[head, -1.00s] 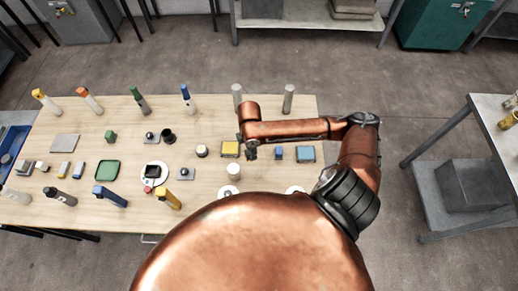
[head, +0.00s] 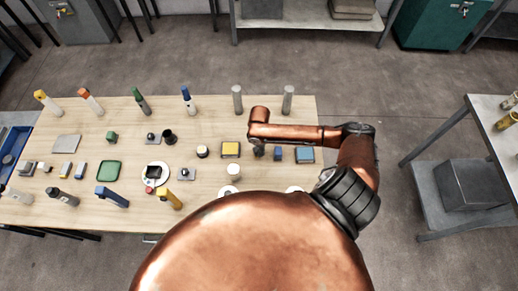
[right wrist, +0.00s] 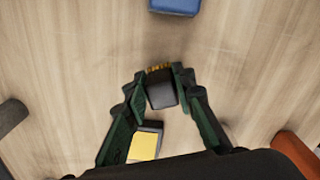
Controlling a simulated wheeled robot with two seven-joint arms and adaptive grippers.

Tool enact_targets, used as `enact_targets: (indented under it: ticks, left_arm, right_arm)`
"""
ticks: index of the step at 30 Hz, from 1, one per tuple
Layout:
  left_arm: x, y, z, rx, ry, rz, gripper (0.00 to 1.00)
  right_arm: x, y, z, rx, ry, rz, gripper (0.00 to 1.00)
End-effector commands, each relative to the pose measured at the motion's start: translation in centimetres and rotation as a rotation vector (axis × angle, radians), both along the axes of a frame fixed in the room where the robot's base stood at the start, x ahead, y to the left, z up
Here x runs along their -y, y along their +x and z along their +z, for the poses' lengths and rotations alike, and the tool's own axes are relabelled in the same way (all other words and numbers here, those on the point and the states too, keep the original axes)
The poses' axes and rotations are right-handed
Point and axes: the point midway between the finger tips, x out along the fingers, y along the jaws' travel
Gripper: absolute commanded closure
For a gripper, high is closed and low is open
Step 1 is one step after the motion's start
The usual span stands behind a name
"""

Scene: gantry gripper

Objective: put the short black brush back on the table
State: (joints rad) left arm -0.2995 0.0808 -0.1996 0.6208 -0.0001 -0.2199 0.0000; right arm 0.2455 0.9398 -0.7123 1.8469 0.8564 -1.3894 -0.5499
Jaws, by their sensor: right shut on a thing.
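My right gripper (right wrist: 160,82) is shut on the short black brush (right wrist: 163,95), a small black block with a tan bristle edge at the fingertips in the right wrist view. Pale wood of the table (right wrist: 90,45) shows around it. I cannot tell whether the brush touches the table. In the head view the right gripper (head: 258,151) is small, below the copper arm, over the table (head: 210,115) between a yellow-topped block and a small blue block; the brush cannot be made out there. My left gripper is not in view.
The yellow-topped block (head: 230,149) stands close on the left and the blue block (head: 278,153) close on the right, with another blue-topped block (head: 305,154) beyond. Two grey cylinders (head: 237,98) stand behind. A white cup (head: 234,170) is in front.

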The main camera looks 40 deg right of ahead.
Motion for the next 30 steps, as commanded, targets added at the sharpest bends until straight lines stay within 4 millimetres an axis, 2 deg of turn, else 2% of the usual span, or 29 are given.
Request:
enact_targets:
  ticks: [7,8,15,25,30]
  left_arm:
    - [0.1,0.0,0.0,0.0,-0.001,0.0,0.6]
    - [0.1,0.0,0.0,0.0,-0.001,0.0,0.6]
    - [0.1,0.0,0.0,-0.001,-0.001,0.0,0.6]
    - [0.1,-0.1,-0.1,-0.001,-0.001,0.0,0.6]
    - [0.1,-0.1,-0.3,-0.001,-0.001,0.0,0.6]
  right_arm:
    - [0.0,0.0,-0.3,0.0,0.0,-0.001,1.0]
    - [0.0,0.0,-0.2,0.0,0.0,0.0,0.74]
    - [0.0,0.0,-0.2,0.0,0.0,-0.001,0.59]
    - [0.0,0.0,0.2,0.001,0.0,0.0,0.59]
    - [0.1,0.1,2.5,0.005,-0.002,0.0,0.59]
